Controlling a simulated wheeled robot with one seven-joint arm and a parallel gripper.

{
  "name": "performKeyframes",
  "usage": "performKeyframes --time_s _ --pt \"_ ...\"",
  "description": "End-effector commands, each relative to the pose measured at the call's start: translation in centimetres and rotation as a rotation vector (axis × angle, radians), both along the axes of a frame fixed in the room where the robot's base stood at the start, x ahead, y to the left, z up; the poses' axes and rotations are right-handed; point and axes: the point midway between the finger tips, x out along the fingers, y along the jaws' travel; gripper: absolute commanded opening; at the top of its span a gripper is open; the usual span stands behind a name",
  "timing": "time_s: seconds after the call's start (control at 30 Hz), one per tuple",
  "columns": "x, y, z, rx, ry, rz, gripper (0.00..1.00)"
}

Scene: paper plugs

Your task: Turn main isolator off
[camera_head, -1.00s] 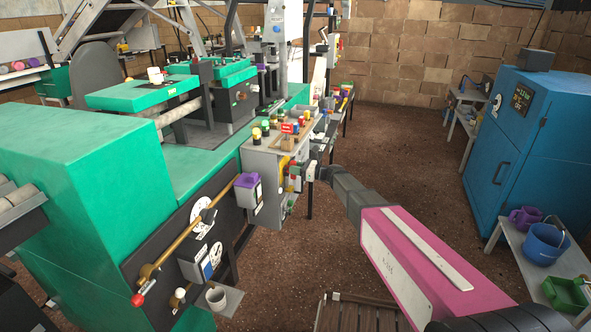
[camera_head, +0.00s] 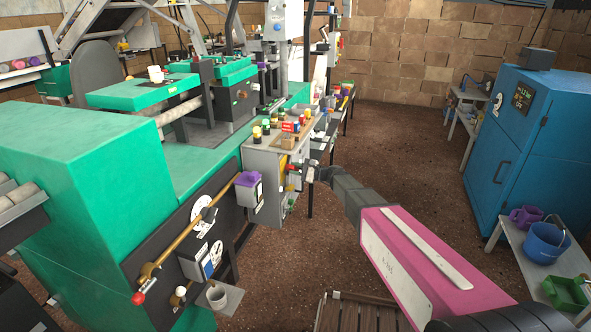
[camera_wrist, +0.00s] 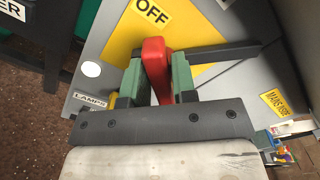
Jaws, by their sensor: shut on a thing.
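The main isolator's red handle (camera_wrist: 156,68) shows in the wrist view in front of a yellow plate (camera_wrist: 192,28) on a grey panel. The word OFF is printed on the plate, just above the handle in the picture. My gripper (camera_wrist: 158,78) is shut on the red handle, with one green finger on each side of it. A dark bar (camera_wrist: 225,54) runs right from behind the handle. In the head view my gripper (camera_head: 302,172) is small at the grey control cabinet (camera_head: 262,160), and the handle is hard to make out there.
A blue cabinet (camera_head: 540,140) and a side table (camera_head: 520,262) stand at the right.

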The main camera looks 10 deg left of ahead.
Motion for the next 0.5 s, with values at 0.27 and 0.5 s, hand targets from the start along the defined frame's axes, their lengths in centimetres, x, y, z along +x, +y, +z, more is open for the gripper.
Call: performKeyframes --time_s 0.27,0.5 --pt "-0.26 -0.02 -0.36 -0.022 -0.259 0.001 0.00" --pt "-0.34 -0.01 -0.62 -0.038 -0.464 0.001 0.00"
